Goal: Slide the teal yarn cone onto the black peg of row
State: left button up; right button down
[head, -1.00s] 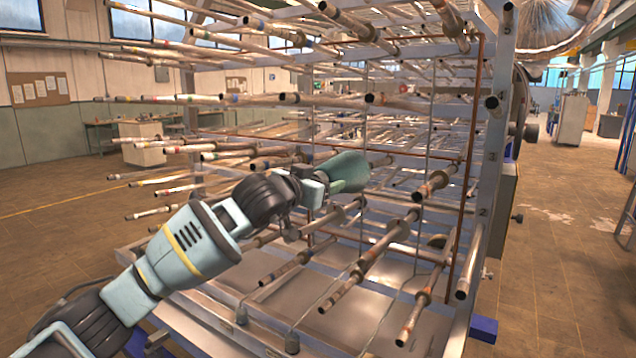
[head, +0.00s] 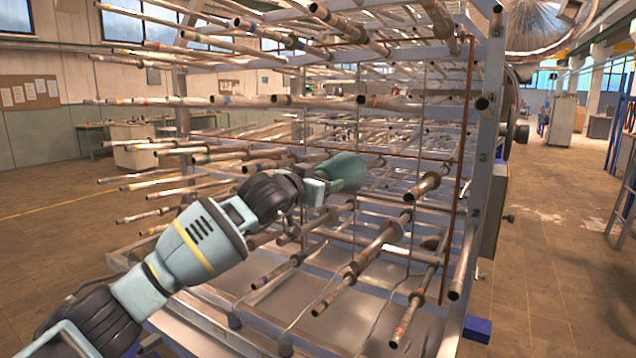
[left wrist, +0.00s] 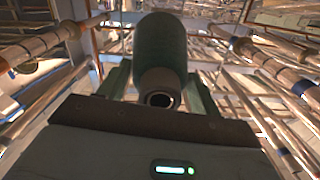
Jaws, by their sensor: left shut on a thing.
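The teal yarn cone (head: 343,172) is at the end of my left arm, in front of the rack of pegs. My left gripper (head: 316,189) is shut on it. In the left wrist view, the cone (left wrist: 160,52) stands between the two fingers, its dark open core end facing the camera. The cone is off the pegs as far as I can see, with pegs close around and behind it. Several long metal pegs with coloured bands stick out of the rack; I cannot tell which is the black peg. My right gripper is out of view.
The rack's upright post (head: 483,160) carries row numbers on the right. Pegs crowd above, below and beside the cone, including a lower peg (head: 362,262) jutting forward. A metal tray (head: 205,318) lies under the rack. Open floor (head: 555,270) is at the right.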

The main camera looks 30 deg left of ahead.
pick_arm(q)
jog(key=shift+w+r, duration=0.1)
jog(key=shift+w, duration=0.1)
dwell(0.3)
jog(key=shift+w, duration=0.1)
jog(key=shift+w+d, duration=0.1)
jog(key=shift+w, duration=0.45)
jog(key=o, duration=1.6)
jog(key=shift+o, duration=0.6)
jog(key=shift+f, duration=0.25)
jog(key=s+b, duration=0.1)
jog(key=s, duration=0.7)
jog(key=shift+a+r, duration=0.3)
jog(key=shift+r, duration=0.1)
jog(key=shift+w, duration=0.1)
